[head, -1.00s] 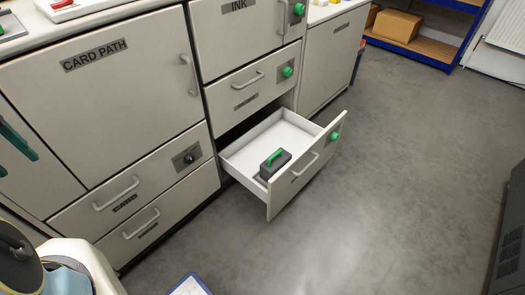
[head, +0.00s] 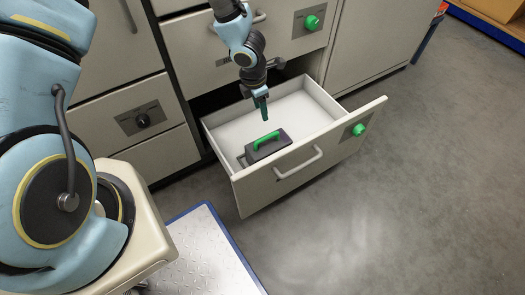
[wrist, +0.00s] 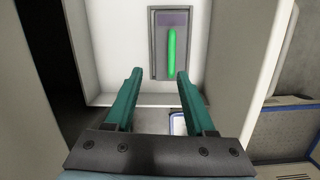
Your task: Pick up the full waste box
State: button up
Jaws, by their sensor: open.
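The waste box is a dark grey box (head: 270,149) with a green handle on top. It lies in the open white drawer (head: 225,122), near the drawer front. In the wrist view the box (wrist: 159,63) shows beyond my fingertips, its green handle lying between their lines. My gripper (head: 262,112) hangs above the drawer, just above and behind the box, apart from it. In the wrist view my gripper (wrist: 158,75) has its two teal fingers apart with nothing between them. Whether the box is full cannot be seen.
The drawer front (head: 310,155) has a bar handle and a green knob (head: 359,129). Closed cabinet fronts stand behind and to the left. A blue-edged metal plate (head: 205,255) lies at the lower middle. The grey floor on the right is clear.

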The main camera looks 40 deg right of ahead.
jog(key=n+b, duration=0.1)
jog(key=b, duration=0.1)
send_over(269, 136)
jog(key=shift+y, duration=0.3)
jog(key=f, duration=0.8)
jog(key=shift+w+a, duration=0.15)
jog(key=shift+a, duration=0.15)
jog(key=f, duration=0.2)
jog(key=f+b, duration=0.1)
jog(key=f, duration=0.1)
jog(key=d+f+b, duration=0.1)
jog(key=f, duration=0.1)
jog(key=shift+r, duration=0.1)
jog(key=shift+c, duration=0.4)
grip_shut()
